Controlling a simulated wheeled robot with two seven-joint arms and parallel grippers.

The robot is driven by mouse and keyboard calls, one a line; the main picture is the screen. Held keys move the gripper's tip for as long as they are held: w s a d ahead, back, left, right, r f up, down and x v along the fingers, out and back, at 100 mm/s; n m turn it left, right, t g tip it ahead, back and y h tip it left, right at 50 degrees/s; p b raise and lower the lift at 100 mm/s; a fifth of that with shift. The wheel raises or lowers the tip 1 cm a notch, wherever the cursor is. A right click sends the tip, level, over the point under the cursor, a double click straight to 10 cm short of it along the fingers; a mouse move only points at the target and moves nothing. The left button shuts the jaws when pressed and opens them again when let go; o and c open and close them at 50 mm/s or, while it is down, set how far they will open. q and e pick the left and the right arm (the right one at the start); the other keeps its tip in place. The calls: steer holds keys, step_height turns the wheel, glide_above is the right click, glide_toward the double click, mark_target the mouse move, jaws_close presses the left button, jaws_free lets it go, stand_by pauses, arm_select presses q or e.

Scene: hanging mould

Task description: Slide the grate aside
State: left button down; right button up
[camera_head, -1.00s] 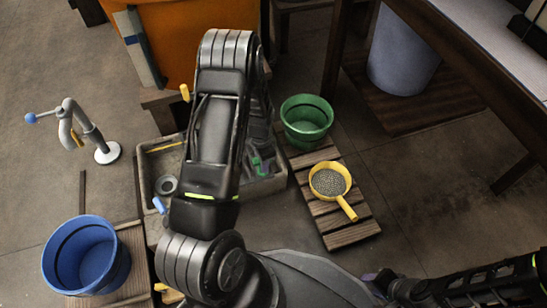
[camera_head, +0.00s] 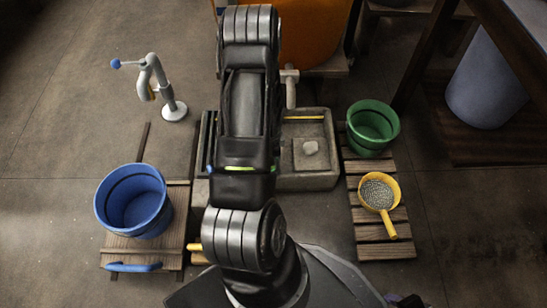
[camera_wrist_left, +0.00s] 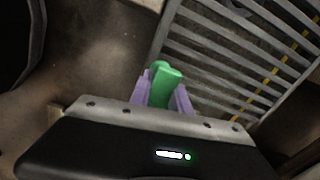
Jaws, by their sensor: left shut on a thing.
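The grate (camera_wrist_left: 235,60) is a grey metal frame with parallel bars and shows in the left wrist view. A green handle (camera_wrist_left: 166,82) stands at its near left edge. My left gripper (camera_wrist_left: 163,92) has its purple fingers shut on this green handle. In the head view my left arm hides this gripper and most of the grate; a dark strip by the arm's left side may be its edge. The stone basin (camera_head: 331,178) is open on its right side, with a pale stone in it. A small part of what seems my right gripper (camera_head: 391,298) shows at the bottom edge.
A blue bucket (camera_head: 133,205) stands on a wooden board at left, a grey pump (camera_head: 165,90) behind it. A green bucket (camera_head: 372,125) and yellow sieve (camera_head: 377,192) are on a slatted pallet at right. An orange container (camera_head: 315,35) is behind the basin.

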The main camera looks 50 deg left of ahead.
arm_select(q)
steer(key=c, duration=1.2)
jaws_free()
step_height(320, 180, up, 8)
steer(key=p, duration=0.3)
steer(key=shift+f, duration=0.1)
